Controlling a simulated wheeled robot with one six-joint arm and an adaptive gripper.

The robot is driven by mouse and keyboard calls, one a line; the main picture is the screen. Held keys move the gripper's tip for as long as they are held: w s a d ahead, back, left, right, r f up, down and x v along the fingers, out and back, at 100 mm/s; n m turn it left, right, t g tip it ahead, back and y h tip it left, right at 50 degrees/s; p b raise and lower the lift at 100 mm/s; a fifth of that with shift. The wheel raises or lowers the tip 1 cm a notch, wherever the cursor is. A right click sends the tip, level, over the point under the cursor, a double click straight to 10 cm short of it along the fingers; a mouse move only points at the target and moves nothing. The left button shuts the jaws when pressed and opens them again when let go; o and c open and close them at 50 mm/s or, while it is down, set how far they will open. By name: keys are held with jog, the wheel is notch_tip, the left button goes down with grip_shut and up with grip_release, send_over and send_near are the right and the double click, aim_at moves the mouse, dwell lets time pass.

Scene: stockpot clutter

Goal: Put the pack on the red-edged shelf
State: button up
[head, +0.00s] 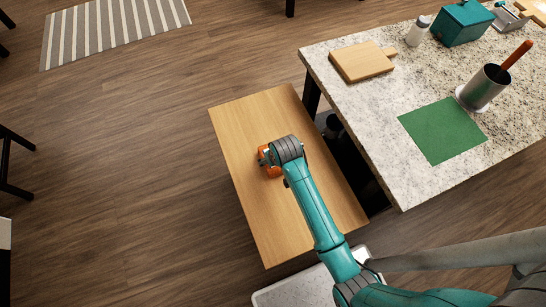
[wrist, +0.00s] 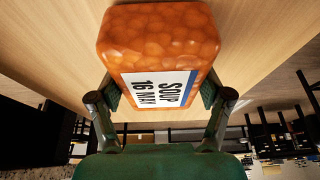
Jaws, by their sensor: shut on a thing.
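The pack (wrist: 158,45) is an orange block with a bean-like pattern and a white label reading "SOUP 16 MAY". My gripper (wrist: 160,92) has one finger on each side of it and is shut on it in the wrist view. In the head view, a little of the orange pack (head: 273,171) shows beside my wrist, over the wooden table (head: 240,125). My arm hides the rest of it there. I cannot tell whether the pack touches the tabletop. No red-edged shelf can be made out in either view.
A granite counter (head: 375,110) stands right of the wooden table. It holds a cutting board (head: 360,62), a green mat (head: 440,130), a metal pot (head: 484,88), a white-capped bottle (head: 417,30) and a teal box (head: 462,22). Open floor lies left.

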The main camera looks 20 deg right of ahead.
jog(key=o, duration=1.6)
jog(key=shift+c, duration=0.2)
jog(key=v, duration=1.2)
jog(key=shift+r, duration=0.1)
